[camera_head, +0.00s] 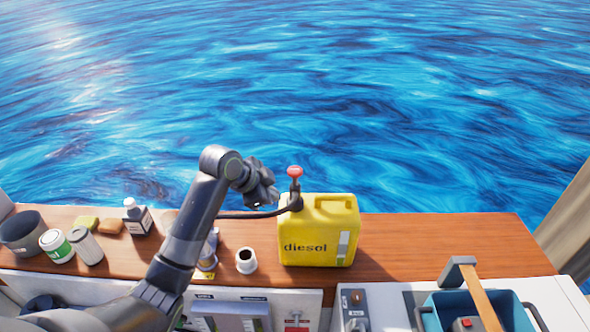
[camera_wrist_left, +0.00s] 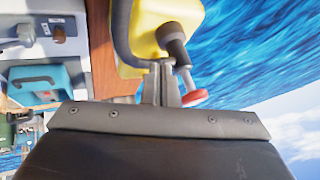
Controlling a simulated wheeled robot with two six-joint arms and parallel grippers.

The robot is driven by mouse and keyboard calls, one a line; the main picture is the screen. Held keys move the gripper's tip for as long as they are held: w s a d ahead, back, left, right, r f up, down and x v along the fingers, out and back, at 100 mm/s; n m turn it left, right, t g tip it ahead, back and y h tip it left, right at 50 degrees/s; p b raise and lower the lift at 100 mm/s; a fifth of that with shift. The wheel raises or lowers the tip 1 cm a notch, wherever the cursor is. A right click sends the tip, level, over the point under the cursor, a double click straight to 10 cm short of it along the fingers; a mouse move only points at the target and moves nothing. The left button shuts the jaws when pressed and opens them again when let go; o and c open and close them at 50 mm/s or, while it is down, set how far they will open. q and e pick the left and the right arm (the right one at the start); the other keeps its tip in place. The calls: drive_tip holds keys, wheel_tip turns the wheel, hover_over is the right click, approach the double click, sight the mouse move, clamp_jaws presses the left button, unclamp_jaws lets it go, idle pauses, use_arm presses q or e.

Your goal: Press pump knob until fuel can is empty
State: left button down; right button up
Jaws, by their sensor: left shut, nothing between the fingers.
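The yellow diesel can (camera_head: 318,232) stands upright on the wooden counter, with a pale level strip on its front at the right. A black pump with a red knob (camera_head: 295,171) rises from the can's top left, and a dark hose runs from it to the left. My left gripper (camera_head: 272,195) is shut and empty, just left of the pump. In the left wrist view, the shut fingers (camera_wrist_left: 161,84) point at the pump, beside the red knob (camera_wrist_left: 195,97); I cannot tell whether they touch. The yellow can (camera_wrist_left: 150,28) also shows there. My right gripper is not in view.
A white cup-like filler (camera_head: 246,260) stands left of the can. Bottles, jars and a dark pot (camera_head: 21,232) stand at the counter's left. A blue toolbox (camera_head: 440,309) and a hammer (camera_head: 476,290) are at the lower right. The counter (camera_head: 440,240) right of the can is clear.

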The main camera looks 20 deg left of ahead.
use_arm(q)
drive_tip(key=w+d+r+m+h, duration=0.1)
drive_tip(key=w+r+m, duration=0.1)
drive_tip(key=w+r, duration=0.2)
drive_tip(key=w+d+r+m, duration=0.1)
drive_tip(key=w+r, duration=0.3)
drive_tip(key=r, duration=0.6)
drive_tip(key=shift+d+r+m+t+h, duration=0.2)
drive_tip(key=shift+m+t+h, duration=0.1)
drive_tip(key=shift+m+h, duration=0.15)
drive_tip(key=b, duration=0.6)
hover_over(291, 171)
wheel_tip(291, 171, down, 8)
drive_tip(key=shift+f, duration=0.45)
idle(0.6)
drive_tip(key=shift+f, duration=0.4)
